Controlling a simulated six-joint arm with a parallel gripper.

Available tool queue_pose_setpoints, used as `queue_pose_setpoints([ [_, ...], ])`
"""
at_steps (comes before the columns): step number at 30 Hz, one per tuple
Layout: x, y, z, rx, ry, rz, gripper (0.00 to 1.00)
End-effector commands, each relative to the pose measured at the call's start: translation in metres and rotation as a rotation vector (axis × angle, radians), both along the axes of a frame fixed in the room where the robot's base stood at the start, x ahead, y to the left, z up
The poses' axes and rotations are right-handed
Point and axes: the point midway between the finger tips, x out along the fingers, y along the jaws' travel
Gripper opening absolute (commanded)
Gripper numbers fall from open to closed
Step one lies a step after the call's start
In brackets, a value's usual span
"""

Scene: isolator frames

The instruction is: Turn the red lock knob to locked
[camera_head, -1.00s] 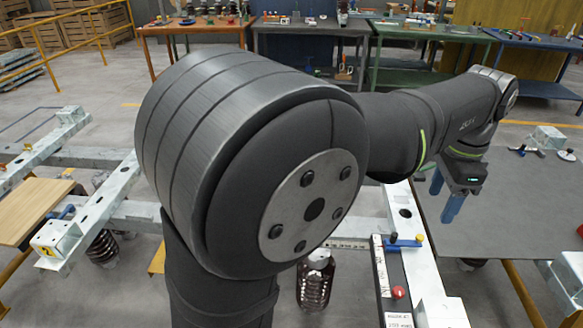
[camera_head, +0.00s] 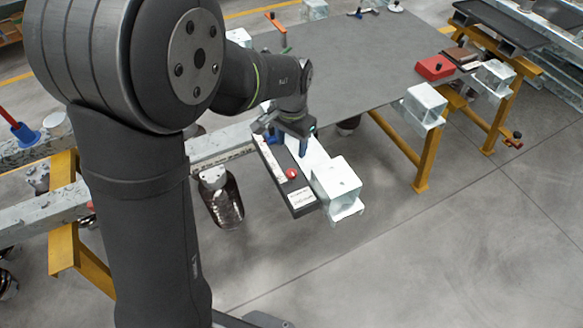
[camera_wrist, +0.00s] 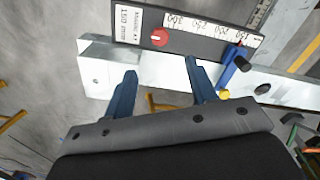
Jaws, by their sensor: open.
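The red lock knob (camera_wrist: 160,37) sits on a dark panel (camera_wrist: 130,32) with a white printed scale and a label. In the head view the red knob (camera_head: 291,173) is near the front end of the panel, close to a pale metal block. My gripper (camera_wrist: 159,70) is open and empty, with two blue fingers pointing toward the panel. In the wrist view the knob lies beyond the fingertips, between their lines, apart from both. A blue lever (camera_wrist: 230,66) with black and yellow ends is right of the fingers. The knob's set position cannot be told.
The panel lies along a pale metal beam (camera_wrist: 95,70). A white metal block (camera_head: 337,180) stands at the beam's end. A grey table (camera_head: 370,60) lies behind, with a red box (camera_head: 435,67) at its right. The floor in front is clear.

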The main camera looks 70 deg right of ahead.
Motion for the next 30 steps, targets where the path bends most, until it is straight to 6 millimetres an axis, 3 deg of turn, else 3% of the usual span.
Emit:
queue_pose_setpoints([
  [9, 0.000, 0.001, -0.071, 0.004, 0.000, -0.001, 0.52],
  [15, 0.000, 0.000, -0.101, 0.002, -0.001, -0.001, 0.52],
  [21, 0.000, 0.000, -0.113, 0.000, -0.001, -0.001, 0.52],
  [29, 0.000, 0.000, -0.114, 0.000, -0.001, -0.001, 0.52],
  [30, 0.000, 0.000, -0.114, 0.000, -0.001, -0.001, 0.48],
])
